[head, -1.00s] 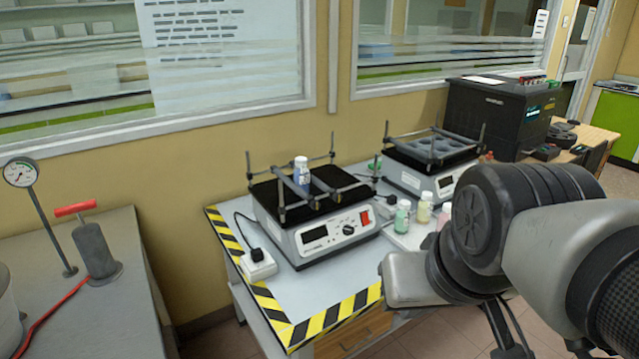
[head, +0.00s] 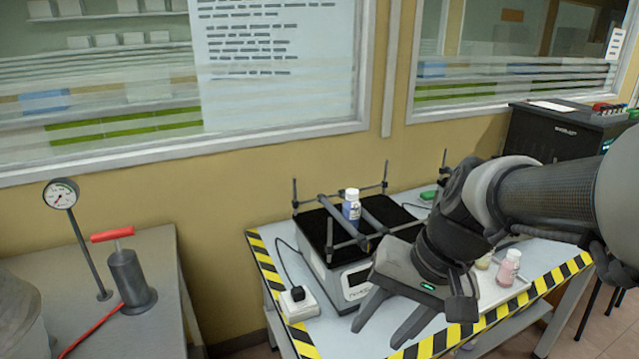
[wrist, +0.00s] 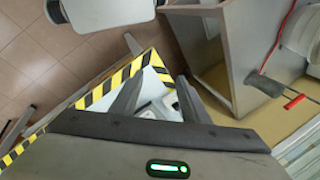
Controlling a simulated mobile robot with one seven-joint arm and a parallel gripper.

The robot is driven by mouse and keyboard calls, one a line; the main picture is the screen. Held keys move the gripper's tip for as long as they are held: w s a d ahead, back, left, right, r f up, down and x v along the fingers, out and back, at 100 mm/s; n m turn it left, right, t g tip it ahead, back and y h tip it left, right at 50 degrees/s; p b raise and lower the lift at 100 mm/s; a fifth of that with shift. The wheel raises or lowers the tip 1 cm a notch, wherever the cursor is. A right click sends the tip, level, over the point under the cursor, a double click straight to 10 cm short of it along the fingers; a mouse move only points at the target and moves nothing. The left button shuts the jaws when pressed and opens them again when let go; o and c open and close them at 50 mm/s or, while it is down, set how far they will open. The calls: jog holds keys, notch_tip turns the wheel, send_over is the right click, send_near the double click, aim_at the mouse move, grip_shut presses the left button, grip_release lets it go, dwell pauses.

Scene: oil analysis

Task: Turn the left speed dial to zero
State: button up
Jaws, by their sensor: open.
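The left shaker (head: 335,269) stands on the table with a black top and a clamp frame holding a blue-labelled bottle (head: 351,206). Part of its front panel with the display (head: 357,277) shows. Its speed dial is hidden behind my gripper in the head view. My gripper (head: 376,338) is open and empty, in front of the shaker near the table's front edge, fingers pointing down and left. In the wrist view my gripper (wrist: 156,62) has its fingers spread above the striped table corner; I cannot make out the dial there.
A white power box (head: 299,303) with a black plug sits left of the shaker. A pink bottle (head: 508,267) stands to the right, beside my arm. The table edge has yellow-black tape (head: 533,290). A grey bench (head: 165,270) with a gauge (head: 61,194) stands left.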

jog(key=w+d+f+m+t+y+p, duration=0.2)
jog(key=w+d+f+m+t+y, duration=0.2)
jog(key=w+f+m+y, duration=0.8)
jog(key=w+d+f+m+t+h, duration=0.1)
jog(key=d+f+m+t+h, duration=0.2)
jog(key=d+f+m+t, duration=0.1)
jog(key=w+d+f+m+t+h+p, duration=0.1)
jog(key=w+d+f+m+t+h, duration=0.1)
jog(key=d+m, duration=0.5)
jog(key=w+d+f+m+t+h, duration=0.2)
jog(key=d+f+m+t+h, duration=0.3)
jog(key=f+m+h, duration=0.1)
jog(key=shift+d+m+t, duration=0.3)
jog(key=shift+m, duration=0.6)
jog(key=shift+w+f, duration=0.1)
jog(key=shift+w, duration=0.05)
jog(key=x, duration=1.6)
jog(key=shift+w, duration=0.4)
jog(key=c, duration=1.1)
jog(key=shift+o, duration=0.2)
